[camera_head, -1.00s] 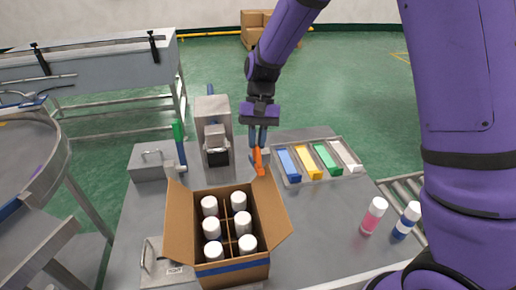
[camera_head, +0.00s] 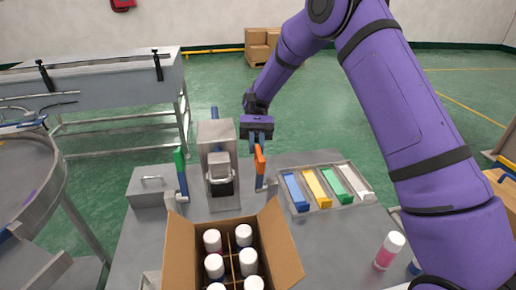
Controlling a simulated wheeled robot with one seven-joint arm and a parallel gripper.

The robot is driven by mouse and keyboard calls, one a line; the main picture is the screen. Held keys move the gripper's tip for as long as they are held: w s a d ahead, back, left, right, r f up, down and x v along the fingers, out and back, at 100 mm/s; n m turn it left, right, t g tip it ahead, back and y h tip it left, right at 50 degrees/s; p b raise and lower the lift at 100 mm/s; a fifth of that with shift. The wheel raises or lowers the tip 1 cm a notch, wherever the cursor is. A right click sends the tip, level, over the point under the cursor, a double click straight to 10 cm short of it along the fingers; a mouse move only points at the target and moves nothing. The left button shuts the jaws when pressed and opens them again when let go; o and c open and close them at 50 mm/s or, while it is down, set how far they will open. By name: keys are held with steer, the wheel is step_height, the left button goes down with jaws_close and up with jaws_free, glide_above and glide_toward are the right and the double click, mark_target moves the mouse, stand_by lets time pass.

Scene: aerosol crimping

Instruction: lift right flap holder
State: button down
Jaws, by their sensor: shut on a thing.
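The right flap holder, with an orange handle (camera_head: 260,159), stands roughly upright at the right of the grey machine, behind the carton. My gripper (camera_head: 258,143) comes down from above and is shut on the orange handle; its fingertips partly hide the handle's top. The green-handled left holder (camera_head: 180,161) stands upright at the machine's left. The open cardboard carton (camera_head: 180,245) holds several white-capped cans in dividers, and its right flap (camera_head: 281,241) leans outward.
A tray (camera_head: 318,206) with blue, yellow, green and white blocks lies to the right. A pink bottle (camera_head: 388,252) stands at the front right. The grey machine (camera_head: 217,150) and a grey box (camera_head: 150,187) stand at the left.

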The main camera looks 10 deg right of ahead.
steer(key=shift+w+f+g, duration=0.2)
steer(key=shift+w+g, duration=0.3)
steer(key=c, duration=1.1)
jaws_free()
steer(key=shift+c, duration=0.2)
steer(key=v, duration=0.7)
steer(key=shift+w, duration=0.25)
steer(key=shift+d+r, duration=0.1)
